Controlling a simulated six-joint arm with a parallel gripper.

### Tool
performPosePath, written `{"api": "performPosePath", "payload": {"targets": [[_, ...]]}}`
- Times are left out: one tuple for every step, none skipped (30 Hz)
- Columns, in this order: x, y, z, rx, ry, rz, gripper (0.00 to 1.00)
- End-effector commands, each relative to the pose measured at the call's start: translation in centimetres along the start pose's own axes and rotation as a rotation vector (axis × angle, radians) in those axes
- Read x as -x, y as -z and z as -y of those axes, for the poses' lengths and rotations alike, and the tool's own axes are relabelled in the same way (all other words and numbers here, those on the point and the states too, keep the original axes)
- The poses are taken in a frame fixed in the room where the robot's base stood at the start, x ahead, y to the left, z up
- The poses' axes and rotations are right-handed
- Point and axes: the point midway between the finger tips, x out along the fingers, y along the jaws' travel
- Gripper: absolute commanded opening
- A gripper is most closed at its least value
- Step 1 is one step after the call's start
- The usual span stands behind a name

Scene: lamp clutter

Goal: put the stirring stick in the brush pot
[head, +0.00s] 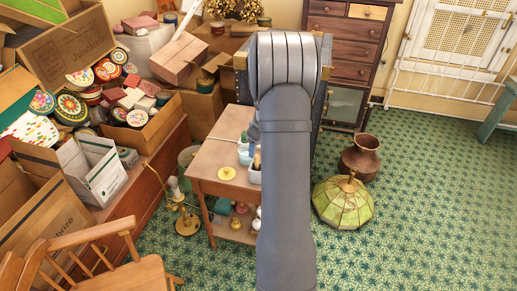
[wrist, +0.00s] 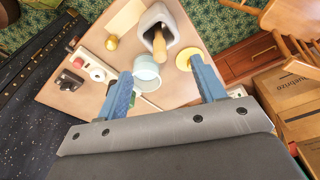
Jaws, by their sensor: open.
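My gripper (wrist: 161,68) is open, its two blue fingers spread above the small table. In the wrist view a light blue round cup (wrist: 146,74) stands between the fingers, nearer the left one, with no visible grip on it. Beyond it is a grey square-mouthed pot (wrist: 149,22) with a thick wooden handle (wrist: 159,45) leaning in it. The head view also shows the cup (head: 244,157) and the pot (head: 254,177), partly behind my arm. I cannot tell for sure which piece is the stirring stick or which vessel is the brush pot.
A yellow disc (wrist: 184,56) lies by the right fingertip. A yellow knob (wrist: 111,44), a pale block (wrist: 91,66) and dark small items (wrist: 70,84) lie to the left on the wooden tabletop (wrist: 70,110). A green lampshade (head: 342,202) stands on the floor.

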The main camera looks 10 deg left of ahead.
Motion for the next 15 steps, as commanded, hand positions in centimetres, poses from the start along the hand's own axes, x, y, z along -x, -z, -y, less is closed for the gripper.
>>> {"api": "performPosePath", "payload": {"targets": [[1.1,0.1,-0.1,0.000,-0.004,-0.003,0.63],[1.8,0.0,-0.1,0.000,-0.004,-0.003,0.63],[2.7,0.1,-0.1,0.000,-0.005,-0.004,0.63],[3.5,0.1,-0.1,0.000,-0.005,-0.004,0.63],[4.2,0.1,-0.1,-0.001,-0.006,-0.004,0.63],[5.2,0.1,-0.1,0.000,-0.005,-0.004,0.63],[6.0,0.1,-0.1,0.000,-0.006,-0.005,0.63],[6.7,0.1,-0.1,0.000,-0.005,-0.004,0.63],[7.7,0.1,-0.1,0.000,-0.005,-0.004,0.63],[8.4,0.1,-0.1,0.000,-0.005,-0.003,0.63],[9.2,0.1,-0.1,0.000,-0.005,-0.004,0.63],[10.2,0.1,-0.1,0.000,-0.005,-0.003,0.63],[10.8,0.1,-0.1,0.000,-0.006,-0.004,0.63],[11.4,0.0,-0.1,0.000,-0.004,-0.002,0.63],[12.2,0.0,-0.1,0.000,-0.005,-0.003,0.63]]}}
